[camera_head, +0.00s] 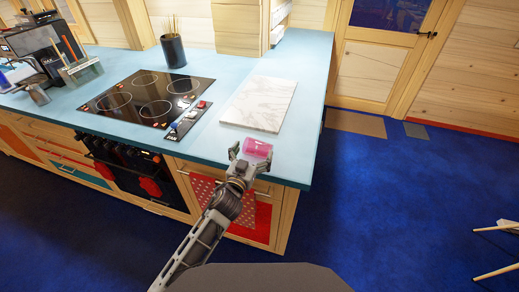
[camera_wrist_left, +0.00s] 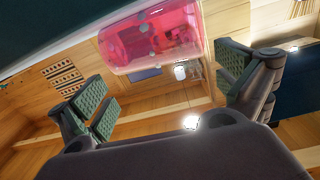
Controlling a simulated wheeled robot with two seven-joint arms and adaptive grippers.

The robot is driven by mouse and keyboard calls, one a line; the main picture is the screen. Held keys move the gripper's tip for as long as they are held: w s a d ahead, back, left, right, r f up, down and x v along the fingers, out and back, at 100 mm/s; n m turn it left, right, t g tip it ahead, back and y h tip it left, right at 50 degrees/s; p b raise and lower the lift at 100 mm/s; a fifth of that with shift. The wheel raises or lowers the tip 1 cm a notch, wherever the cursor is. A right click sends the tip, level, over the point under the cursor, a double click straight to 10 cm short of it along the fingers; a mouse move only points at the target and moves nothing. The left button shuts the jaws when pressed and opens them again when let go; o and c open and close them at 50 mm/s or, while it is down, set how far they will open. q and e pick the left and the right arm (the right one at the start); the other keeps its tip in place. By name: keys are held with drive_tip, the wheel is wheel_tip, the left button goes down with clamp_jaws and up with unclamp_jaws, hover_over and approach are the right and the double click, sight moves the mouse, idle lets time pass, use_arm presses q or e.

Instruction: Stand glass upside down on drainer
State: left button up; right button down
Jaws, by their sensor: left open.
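A pink see-through glass (camera_head: 258,147) lies on its side on the blue counter (camera_head: 290,165), near the front edge and just below a marble board. My left gripper (camera_head: 250,159) is open at the counter's front edge, its fingers spread close to the glass. In the left wrist view the glass (camera_wrist_left: 150,35) shows at the top, beyond and between the open fingers (camera_wrist_left: 168,88); the gripper is not shut on it. I cannot make out a drainer for certain. My right gripper is not in view.
The white marble board (camera_head: 259,104) lies flat behind the glass. A black hob (camera_head: 150,98) and a dark utensil pot (camera_head: 173,50) are to its left. A coffee machine (camera_head: 38,48) and a clear-sided box (camera_head: 82,71) stand at far left. The blue floor at right is mostly clear.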

sight(258, 145)
use_arm(q)
drive_tip(key=shift+x, duration=1.15)
drive_tip(key=shift+p+x, duration=0.3)
drive_tip(key=shift+x, duration=0.75)
drive_tip(key=shift+w+d+f, duration=0.1)
drive_tip(key=shift+w+d, duration=0.15)
drive_tip(key=shift+w, duration=0.15)
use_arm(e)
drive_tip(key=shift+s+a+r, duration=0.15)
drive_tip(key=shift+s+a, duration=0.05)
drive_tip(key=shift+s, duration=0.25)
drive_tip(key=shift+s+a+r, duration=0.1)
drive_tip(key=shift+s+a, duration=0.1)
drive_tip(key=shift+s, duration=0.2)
use_arm(q)
drive_tip(key=c, duration=0.9)
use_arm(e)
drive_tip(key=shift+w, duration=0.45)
